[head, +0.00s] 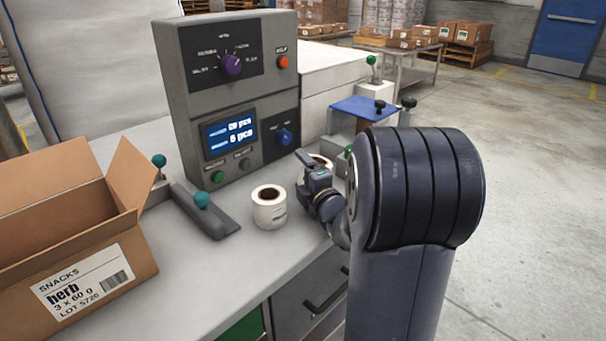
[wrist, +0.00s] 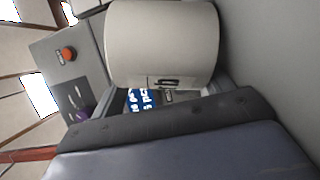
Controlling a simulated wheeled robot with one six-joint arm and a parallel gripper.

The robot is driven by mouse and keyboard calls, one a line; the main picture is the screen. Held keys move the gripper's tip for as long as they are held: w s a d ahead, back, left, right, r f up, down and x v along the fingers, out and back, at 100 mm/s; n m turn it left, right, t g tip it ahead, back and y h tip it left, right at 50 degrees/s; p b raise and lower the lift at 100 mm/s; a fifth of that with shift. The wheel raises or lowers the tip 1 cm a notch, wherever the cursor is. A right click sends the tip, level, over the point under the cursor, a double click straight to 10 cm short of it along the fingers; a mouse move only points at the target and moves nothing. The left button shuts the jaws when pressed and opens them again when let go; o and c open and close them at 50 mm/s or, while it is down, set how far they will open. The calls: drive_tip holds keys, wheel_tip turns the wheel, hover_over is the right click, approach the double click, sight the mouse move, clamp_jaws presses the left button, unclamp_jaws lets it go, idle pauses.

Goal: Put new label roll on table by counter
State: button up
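A white label roll (head: 270,214) with a brown core stands upright on the grey counter (head: 215,272), in front of the control console. A second white roll (head: 322,160) shows only partly, behind my gripper (head: 316,181) at the counter's right side. In the wrist view a white roll (wrist: 162,42) with a small dark print fills the top middle, very close. A dark part of my gripper spans the bottom there. Whether the fingers touch or grip this roll is hidden. A metal table (head: 410,47) stands in the right background.
The grey console (head: 240,95) rises behind the rolls. An open snack carton (head: 75,225) and a green-knobbed lever bar (head: 207,212) take the counter's left side. A blue plate (head: 358,108) lies beyond my arm. Cartons sit on the metal table. Open floor lies right.

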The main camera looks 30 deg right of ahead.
drive_tip(key=shift+r+p, duration=0.25)
drive_tip(key=shift+p, duration=0.85)
drive_tip(key=s, duration=1.1)
drive_tip(key=shift+r+b, duration=0.1)
drive_tip(key=shift+b, duration=0.25)
drive_tip(key=shift+s, duration=0.45)
drive_tip(key=shift+o, duration=1.4)
drive_tip(key=shift+s, duration=0.1)
drive_tip(key=shift+s, duration=0.15)
drive_tip(key=s, duration=1)
drive_tip(key=shift+s, duration=0.2)
